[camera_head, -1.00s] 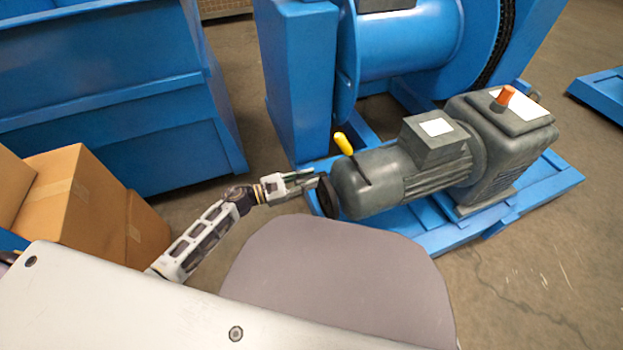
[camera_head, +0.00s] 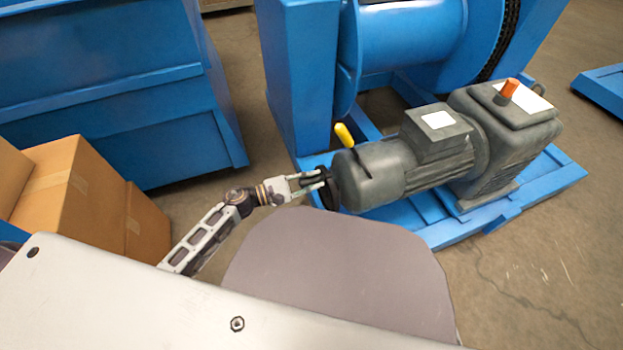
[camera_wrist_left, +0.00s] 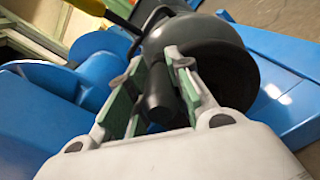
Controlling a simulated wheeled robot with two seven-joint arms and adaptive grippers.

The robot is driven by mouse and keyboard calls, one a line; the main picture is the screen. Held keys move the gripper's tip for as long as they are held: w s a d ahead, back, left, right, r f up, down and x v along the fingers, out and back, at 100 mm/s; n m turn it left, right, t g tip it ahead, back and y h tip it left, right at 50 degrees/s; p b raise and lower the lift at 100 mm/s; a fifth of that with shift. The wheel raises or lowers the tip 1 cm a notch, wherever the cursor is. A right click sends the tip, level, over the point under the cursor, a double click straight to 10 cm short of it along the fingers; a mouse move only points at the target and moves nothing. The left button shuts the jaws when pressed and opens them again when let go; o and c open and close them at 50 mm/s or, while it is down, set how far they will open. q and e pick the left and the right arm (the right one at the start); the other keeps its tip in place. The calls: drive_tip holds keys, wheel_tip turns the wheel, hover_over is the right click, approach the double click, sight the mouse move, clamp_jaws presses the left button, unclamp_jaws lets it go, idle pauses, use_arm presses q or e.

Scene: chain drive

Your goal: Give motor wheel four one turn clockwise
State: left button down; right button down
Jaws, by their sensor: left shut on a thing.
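The grey motor (camera_head: 372,178) stands on a blue frame, with a dark hand wheel (camera_head: 331,198) at its left end. My left gripper (camera_head: 322,181) is at this wheel. In the left wrist view my left gripper (camera_wrist_left: 155,80) has its green-padded fingers either side of a dark round handle (camera_wrist_left: 160,102) and is shut on it. The rounded dark form behind the handle (camera_wrist_left: 210,50) fills the upper middle there. The wheel's number cannot be read. My right gripper is out of view.
A yellow-tipped lever (camera_head: 344,134) stands up behind the motor's left end. A blue drum (camera_head: 410,40) and upright (camera_head: 300,80) stand behind. Cardboard boxes (camera_head: 75,195) are at the left, and a blue bin (camera_head: 110,90) is behind them.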

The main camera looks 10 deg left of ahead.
use_arm(q)
drive_tip(key=shift+f, duration=0.15)
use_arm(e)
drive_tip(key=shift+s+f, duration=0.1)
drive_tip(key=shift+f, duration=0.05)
use_arm(q)
drive_tip(key=c, duration=1.7)
unclamp_jaws()
drive_tip(key=o, duration=0.4)
drive_tip(key=shift+o, duration=0.2)
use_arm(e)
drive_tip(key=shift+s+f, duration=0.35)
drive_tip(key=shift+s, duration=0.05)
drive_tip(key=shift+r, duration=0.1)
use_arm(q)
drive_tip(key=shift+a, duration=0.1)
drive_tip(key=v, duration=0.7)
drive_tip(key=shift+s, duration=0.15)
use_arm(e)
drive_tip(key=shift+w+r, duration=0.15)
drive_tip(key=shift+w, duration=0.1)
use_arm(q)
drive_tip(key=shift+a, duration=0.2)
